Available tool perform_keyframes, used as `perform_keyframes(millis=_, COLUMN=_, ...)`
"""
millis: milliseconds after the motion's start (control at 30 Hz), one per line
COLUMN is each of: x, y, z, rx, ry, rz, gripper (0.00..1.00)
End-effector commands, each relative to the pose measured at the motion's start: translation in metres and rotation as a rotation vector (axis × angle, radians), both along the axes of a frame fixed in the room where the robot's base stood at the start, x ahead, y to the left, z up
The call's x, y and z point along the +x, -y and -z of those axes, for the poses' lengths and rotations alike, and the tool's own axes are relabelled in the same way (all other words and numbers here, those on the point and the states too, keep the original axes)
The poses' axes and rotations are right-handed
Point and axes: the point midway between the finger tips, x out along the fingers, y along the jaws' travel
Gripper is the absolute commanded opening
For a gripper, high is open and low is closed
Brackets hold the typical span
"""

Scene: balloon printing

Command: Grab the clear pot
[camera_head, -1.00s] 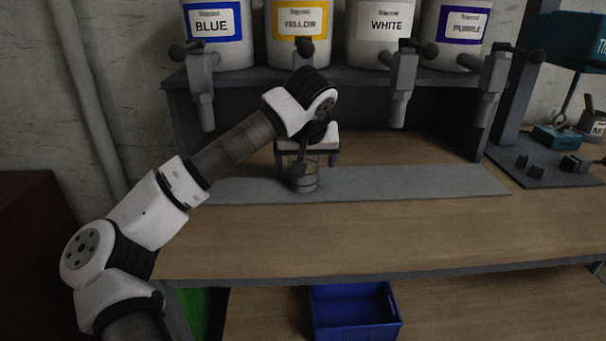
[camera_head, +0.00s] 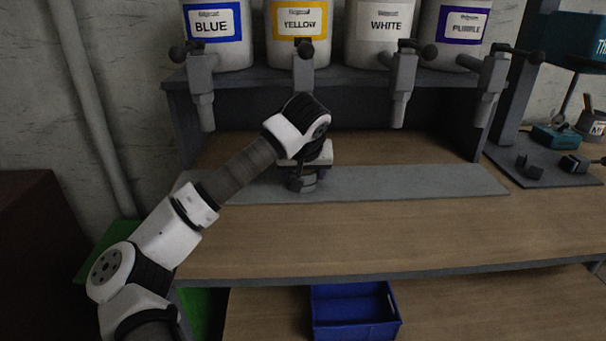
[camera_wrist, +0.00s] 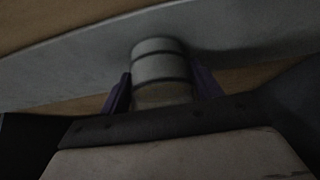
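The clear pot (camera_wrist: 160,66) is a small see-through cup with darker bands. It stands on the grey strip (camera_head: 420,183) of the bench. In the head view the pot (camera_head: 309,183) is partly hidden by my wrist and gripper (camera_head: 298,180). In the wrist view my gripper (camera_wrist: 162,84) has one dark purple finger on each side of the pot, with the pot between them. The fingers look open, with narrow gaps to the pot's sides. The near part of the pot is hidden by my gripper body.
Blue (camera_head: 213,35), yellow (camera_head: 298,35), white (camera_head: 380,35) and purple (camera_head: 458,35) paint tanks stand on a shelf above, with taps hanging down. A blue crate (camera_head: 355,312) is below the bench. The right part of the strip is clear.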

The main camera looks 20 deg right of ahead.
Motion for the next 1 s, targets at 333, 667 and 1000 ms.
perform_keyframes(millis=333, x=0.000, y=0.000, z=-0.001, rx=0.000, ry=0.001, rz=0.000, gripper=0.30)
perform_keyframes(millis=667, x=-0.003, y=-0.001, z=-0.006, rx=0.001, ry=0.003, rz=0.000, gripper=0.30)
perform_keyframes(millis=1000, x=-0.068, y=-0.020, z=-0.004, rx=0.002, ry=0.006, rz=0.001, gripper=0.30)
